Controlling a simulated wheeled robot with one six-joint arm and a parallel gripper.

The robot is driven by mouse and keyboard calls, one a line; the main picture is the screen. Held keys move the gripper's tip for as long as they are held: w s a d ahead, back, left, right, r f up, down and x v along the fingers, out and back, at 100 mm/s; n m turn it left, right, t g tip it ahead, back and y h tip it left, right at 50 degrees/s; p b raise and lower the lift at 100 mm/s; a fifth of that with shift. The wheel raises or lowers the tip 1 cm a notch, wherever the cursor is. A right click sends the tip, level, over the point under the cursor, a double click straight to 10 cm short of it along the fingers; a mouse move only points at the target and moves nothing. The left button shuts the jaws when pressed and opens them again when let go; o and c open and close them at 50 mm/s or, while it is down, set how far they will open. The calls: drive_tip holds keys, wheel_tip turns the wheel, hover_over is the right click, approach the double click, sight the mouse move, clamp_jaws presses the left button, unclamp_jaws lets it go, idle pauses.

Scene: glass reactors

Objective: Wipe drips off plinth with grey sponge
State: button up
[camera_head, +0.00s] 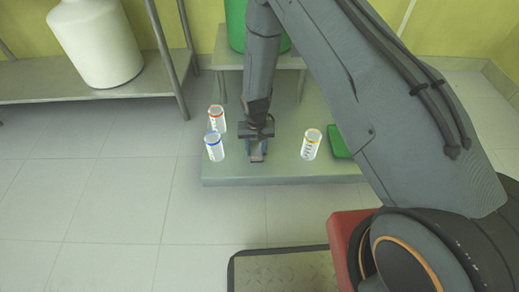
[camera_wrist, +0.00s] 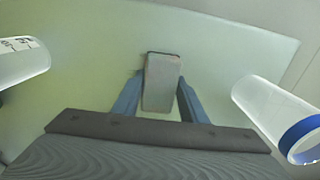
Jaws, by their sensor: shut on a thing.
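The plinth (camera_head: 225,180) is a low, pale green slab on the floor; its surface also fills much of the wrist view (camera_wrist: 230,50). My gripper (camera_head: 257,150) points down over the plinth's front part. In the wrist view its two blue fingers (camera_wrist: 160,98) are shut on the grey sponge (camera_wrist: 162,72), one on each side. In the head view the sponge (camera_head: 258,157) shows small between the fingers, at or just above the plinth; I cannot tell whether it touches. I cannot make out any drips clearly.
A blue-ringed bottle (camera_head: 214,147) and an orange-ringed bottle (camera_head: 217,119) stand left of my gripper. A yellow-ringed bottle (camera_head: 311,144) and a green tray (camera_head: 339,141) are to the right. Behind is a small table (camera_head: 228,60) with a green container (camera_head: 236,25).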

sight(269, 153)
drive_tip(key=shift+a+f, duration=0.1)
drive_tip(key=shift+a, duration=1.3)
drive_tip(key=shift+w, duration=0.3)
drive_tip(key=shift+s+d+p, duration=0.1)
drive_tip(key=shift+d+p, duration=0.8)
drive_tip(key=shift+d, duration=1.7)
drive_tip(key=shift+s+d+f+p, duration=0.15)
drive_tip(key=shift+d+p, duration=0.15)
drive_tip(key=shift+d, duration=1.2)
drive_tip(key=shift+s+d+p, duration=0.15)
drive_tip(key=shift+d+p, duration=0.5)
drive_tip(key=shift+d, duration=1.3)
drive_tip(key=shift+r, duration=0.2)
drive_tip(key=shift+a, duration=0.15)
drive_tip(key=shift+w+a+r, duration=0.1)
drive_tip(key=shift+w+a, duration=0.05)
drive_tip(key=shift+a, duration=0.85)
drive_tip(key=shift+w+a+r, duration=0.1)
drive_tip(key=shift+a, duration=0.85)
drive_tip(key=shift+w+a+f+b, duration=0.1)
drive_tip(key=shift+a+f+b, duration=0.1)
drive_tip(key=shift+a, duration=1.8)
drive_tip(key=shift+a+f+b, duration=0.2)
drive_tip(key=shift+a, duration=1.8)
